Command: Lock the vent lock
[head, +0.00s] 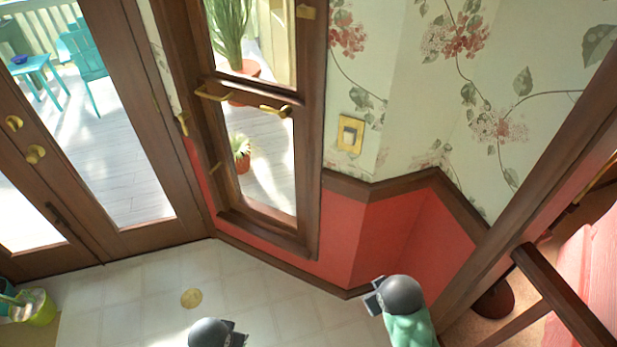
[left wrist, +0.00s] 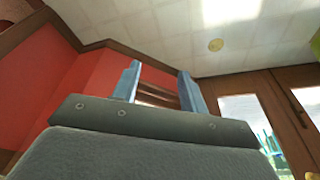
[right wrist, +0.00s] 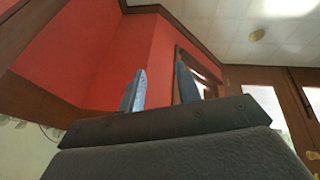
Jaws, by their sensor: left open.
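The tall brown-framed window (head: 312,130) stands on the wall at the middle of the head view. A brass lever (head: 276,110) sits at the right of its middle rail, and a brass handle (head: 213,93) at the left. I cannot tell for certain which fitting is the vent lock. My left gripper (head: 236,335) is at the bottom edge, well below the window and apart from it; its fingers (left wrist: 158,88) are spread and empty. My right gripper (head: 373,297) is lower right of the window, apart from it; its fingers (right wrist: 160,86) are spread and empty.
A brown glazed door (head: 165,190) with brass knobs is at the left. A brass-framed wall switch (head: 350,134) is right of the window. A wooden post (head: 540,175) and rail (head: 560,300) stand at the right. The tiled floor (head: 130,290) below is mostly clear.

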